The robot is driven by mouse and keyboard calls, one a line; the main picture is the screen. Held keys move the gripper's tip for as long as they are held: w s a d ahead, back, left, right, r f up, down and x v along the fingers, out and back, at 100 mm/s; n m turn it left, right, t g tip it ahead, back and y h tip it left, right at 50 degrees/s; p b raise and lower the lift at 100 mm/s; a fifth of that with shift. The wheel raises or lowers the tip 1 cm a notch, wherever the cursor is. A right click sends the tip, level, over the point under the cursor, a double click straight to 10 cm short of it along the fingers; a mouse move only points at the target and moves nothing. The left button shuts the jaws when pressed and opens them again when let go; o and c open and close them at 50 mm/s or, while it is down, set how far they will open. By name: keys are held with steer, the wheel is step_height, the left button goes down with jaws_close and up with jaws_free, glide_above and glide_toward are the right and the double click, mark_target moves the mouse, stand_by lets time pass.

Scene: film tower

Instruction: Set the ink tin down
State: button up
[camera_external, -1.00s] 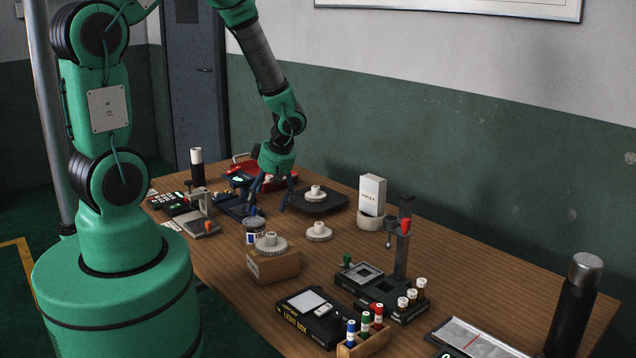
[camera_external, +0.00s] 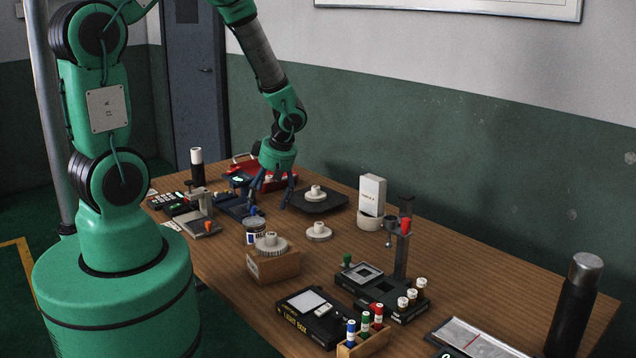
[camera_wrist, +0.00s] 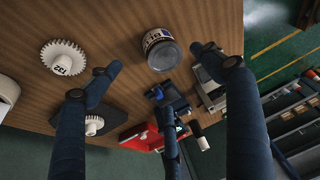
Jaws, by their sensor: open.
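The ink tin (camera_external: 256,234) looks like a small round tin with a white and dark blue label. It stands on the wooden table behind the cardboard box. In the wrist view the tin (camera_wrist: 160,50) appears beyond the fingertips, between the left and right fingers, apart from them. My gripper (camera_external: 267,207) hangs above the table, behind the tin in the external view. Its fingers are spread with nothing between them, and they also show in the wrist view (camera_wrist: 154,70).
A toothed white reel (camera_external: 271,244) sits on the cardboard box (camera_external: 272,266) in front of the tin. Another toothed reel (camera_external: 318,232) lies to the right. A black plate (camera_external: 335,203) and a red tray (camera_external: 275,172) are behind.

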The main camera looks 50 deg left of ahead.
steer(key=s+d+r+m+t+h, duration=0.1)
steer(key=s+d+r+m, duration=0.2)
steer(key=r, duration=0.8)
steer(key=d+r+m+t, duration=0.25)
steer(key=r+m, duration=0.25)
steer(key=r, duration=0.6)
steer(key=s+d+r+m+t+h, duration=0.1)
steer(key=s+d+r+m, duration=0.4)
steer(key=s+r+m, duration=0.1)
steer(key=s+d+r+m+t+h, duration=0.2)
steer(key=s+d+r+m, duration=0.2)
steer(key=s+r, duration=0.5)
steer(key=shift+d+r+m, duration=0.15)
steer(key=shift+d+m, duration=0.25)
steer(key=shift+m, duration=0.6)
steer(key=shift+w, duration=0.1)
